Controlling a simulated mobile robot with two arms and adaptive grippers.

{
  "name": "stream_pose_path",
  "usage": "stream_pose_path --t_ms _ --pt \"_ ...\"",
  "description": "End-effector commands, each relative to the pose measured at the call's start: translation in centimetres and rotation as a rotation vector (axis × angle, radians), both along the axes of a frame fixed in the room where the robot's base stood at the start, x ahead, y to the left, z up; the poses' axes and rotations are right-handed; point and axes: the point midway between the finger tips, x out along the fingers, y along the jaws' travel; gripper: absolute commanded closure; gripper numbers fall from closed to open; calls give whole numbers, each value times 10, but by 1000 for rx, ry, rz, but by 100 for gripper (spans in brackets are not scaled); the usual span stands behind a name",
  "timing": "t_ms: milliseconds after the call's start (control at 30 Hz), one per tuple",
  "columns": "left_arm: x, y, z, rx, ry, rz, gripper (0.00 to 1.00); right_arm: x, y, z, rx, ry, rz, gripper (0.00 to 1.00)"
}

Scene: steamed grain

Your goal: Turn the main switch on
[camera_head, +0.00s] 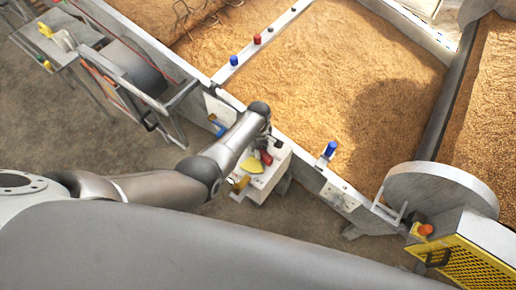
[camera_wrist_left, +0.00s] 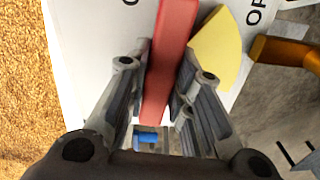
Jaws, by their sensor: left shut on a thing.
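The main switch has a red handle (camera_head: 266,157) on a white switch box (camera_head: 258,190) at the middle of the head view. A yellow sector (camera_head: 251,165) is on the panel beside the handle. In the left wrist view the red handle (camera_wrist_left: 172,50) runs between the fingers of my left gripper (camera_wrist_left: 165,95), which is shut on it. The white panel (camera_wrist_left: 85,40), the yellow sector (camera_wrist_left: 222,45) and partly cut-off black lettering also show there. In the head view my left gripper (camera_head: 265,143) is over the box, its fingers mostly hidden. My right gripper is not in view.
An orange-yellow handle (camera_head: 240,184) sticks out at the box's left side. Behind the box, a low metal wall (camera_head: 310,168) borders a bed of grain (camera_head: 330,80). A blue knob (camera_head: 329,149) stands on the wall. A yellow guard (camera_head: 475,262) is at lower right.

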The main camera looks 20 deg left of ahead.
Motion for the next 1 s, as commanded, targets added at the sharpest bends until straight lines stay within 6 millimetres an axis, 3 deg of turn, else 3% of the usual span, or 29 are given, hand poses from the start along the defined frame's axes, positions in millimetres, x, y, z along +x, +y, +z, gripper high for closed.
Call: stream_pose_path --t_ms 300,833,867,1000 --pt "1 -1 0 0 0 118 100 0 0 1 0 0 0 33" --pt "1 0 0 0 0 146 100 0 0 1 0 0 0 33" --pt "1 0 0 0 0 146 77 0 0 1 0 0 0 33" --pt "1 0 0 0 -1 144 59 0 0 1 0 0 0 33"
